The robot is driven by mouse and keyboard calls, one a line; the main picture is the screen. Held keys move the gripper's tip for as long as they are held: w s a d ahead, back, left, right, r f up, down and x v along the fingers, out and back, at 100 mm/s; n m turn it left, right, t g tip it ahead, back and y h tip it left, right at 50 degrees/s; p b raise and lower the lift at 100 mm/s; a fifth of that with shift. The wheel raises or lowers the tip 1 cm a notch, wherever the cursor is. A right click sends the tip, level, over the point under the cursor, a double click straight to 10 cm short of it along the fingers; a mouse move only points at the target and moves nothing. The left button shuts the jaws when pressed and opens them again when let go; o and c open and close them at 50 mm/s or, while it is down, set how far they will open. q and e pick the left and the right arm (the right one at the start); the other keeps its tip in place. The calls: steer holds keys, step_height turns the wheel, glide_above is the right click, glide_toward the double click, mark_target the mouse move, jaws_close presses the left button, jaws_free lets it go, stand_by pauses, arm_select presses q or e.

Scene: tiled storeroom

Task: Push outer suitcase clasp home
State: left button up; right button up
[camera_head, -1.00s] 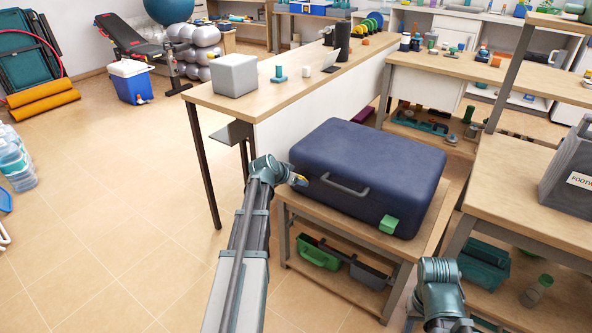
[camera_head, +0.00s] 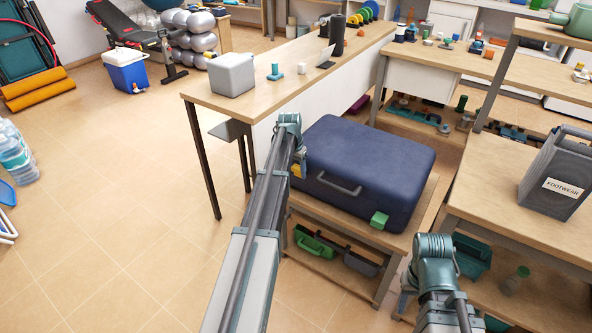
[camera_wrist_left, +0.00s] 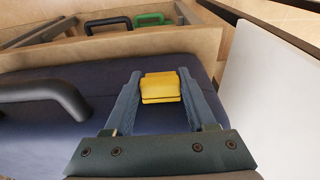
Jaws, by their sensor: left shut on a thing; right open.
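A dark blue suitcase (camera_head: 365,165) lies flat on a low wooden stand, lid down, with a grey handle (camera_head: 338,184) on its front. A green clasp (camera_head: 379,219) sits at the right of its front face. A yellow clasp (camera_head: 296,170) is at the left end, partly hidden by my left arm. In the left wrist view, my left gripper (camera_wrist_left: 160,84) has a finger on each side of the yellow clasp and is shut on it. I cannot tell whether that clasp is flush. My right arm shows at lower right, but its gripper fingers are not visible.
The stand (camera_head: 424,208) has a lower shelf holding a green tool carrier (camera_head: 315,244). A long wooden counter (camera_head: 285,85) rises close behind the left end of the suitcase. A table with a grey footwear bin (camera_head: 560,175) stands at right.

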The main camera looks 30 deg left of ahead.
arm_select(q)
steer(key=shift+w, duration=0.15)
stand_by(0.3)
steer(key=o, duration=1.4)
steer(key=shift+c, duration=0.2)
steer(key=shift+r, duration=0.15)
step_height(320, 180, up, 13)
steer(key=s+p, duration=0.2)
steer(key=p, duration=1.1)
steer(key=shift+r+p, duration=0.2)
steer(key=shift+p, duration=0.15)
steer(key=shift+s, duration=0.1)
